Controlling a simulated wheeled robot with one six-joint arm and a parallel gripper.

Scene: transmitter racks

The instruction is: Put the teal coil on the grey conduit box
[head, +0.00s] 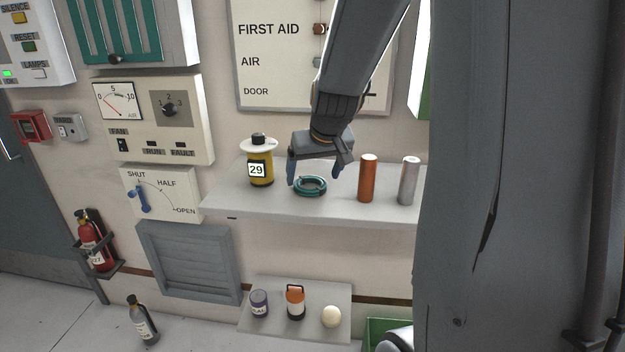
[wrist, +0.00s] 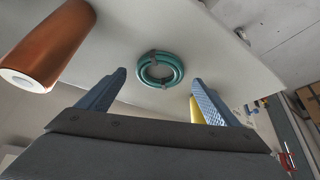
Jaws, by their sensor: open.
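The teal coil (head: 310,192) is a small ring with grey ties, lying flat on the pale wall shelf (head: 230,205). The wrist view also shows the coil (wrist: 179,72), beyond the fingertips and about midway between them. My gripper (head: 313,174) is open and empty, with its blue fingers pointing down just above and around the coil. The open fingers also show in the wrist view (wrist: 158,78). I cannot pick out a grey conduit box for certain in either view.
A yellow canister labelled 29 (head: 260,170) stands left of the coil. An orange cylinder (head: 367,180) and a silver cylinder (head: 408,182) stand to its right. A lower shelf (head: 270,330) holds several small items.

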